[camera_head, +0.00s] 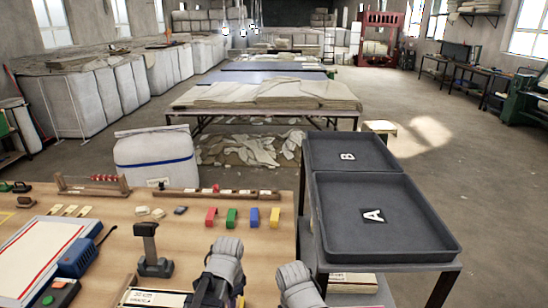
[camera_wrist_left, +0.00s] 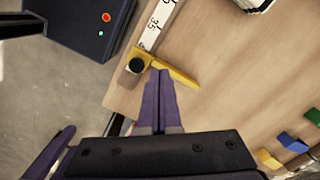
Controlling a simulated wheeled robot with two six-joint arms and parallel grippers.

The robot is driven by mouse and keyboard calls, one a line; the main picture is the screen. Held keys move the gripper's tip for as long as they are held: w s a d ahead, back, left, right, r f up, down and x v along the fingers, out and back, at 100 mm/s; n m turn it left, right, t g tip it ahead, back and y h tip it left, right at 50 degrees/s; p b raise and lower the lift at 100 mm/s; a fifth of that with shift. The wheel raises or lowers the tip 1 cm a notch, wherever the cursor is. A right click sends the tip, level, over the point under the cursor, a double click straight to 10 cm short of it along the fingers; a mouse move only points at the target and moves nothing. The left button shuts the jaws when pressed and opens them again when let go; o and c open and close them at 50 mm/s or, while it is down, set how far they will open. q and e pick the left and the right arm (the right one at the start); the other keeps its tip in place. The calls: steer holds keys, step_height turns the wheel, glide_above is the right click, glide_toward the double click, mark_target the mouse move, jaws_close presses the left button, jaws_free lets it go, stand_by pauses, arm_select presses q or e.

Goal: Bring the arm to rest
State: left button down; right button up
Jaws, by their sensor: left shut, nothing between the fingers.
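In the left wrist view my left gripper (camera_wrist_left: 159,75) has its two purple fingers together, with nothing between them. Its tips point at a yellow stop (camera_wrist_left: 175,72) with a black knob beside a white ruler strip (camera_wrist_left: 160,22) at the table edge; I cannot tell whether they touch. In the head view two grey links of my arms (camera_head: 225,262) show at the bottom, above the front of the wooden table (camera_head: 190,245). The fingers of both grippers are out of sight there.
Red (camera_head: 211,216), green (camera_head: 232,217), blue (camera_head: 254,217) and yellow (camera_head: 275,217) blocks stand on the table. Dark trays marked A (camera_head: 435,250) and B (camera_head: 385,165) are at right. A dark stand (camera_head: 155,265) is left of my arms. A dark box (camera_wrist_left: 85,25) lies beyond the table edge.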

arm_select(q)
steer(key=s+d+n, duration=0.6)
steer(key=s+n, duration=0.1)
steer(key=shift+s+d+y, duration=0.25)
steer(key=shift+s+y, duration=0.05)
steer(key=shift+s, duration=0.1)
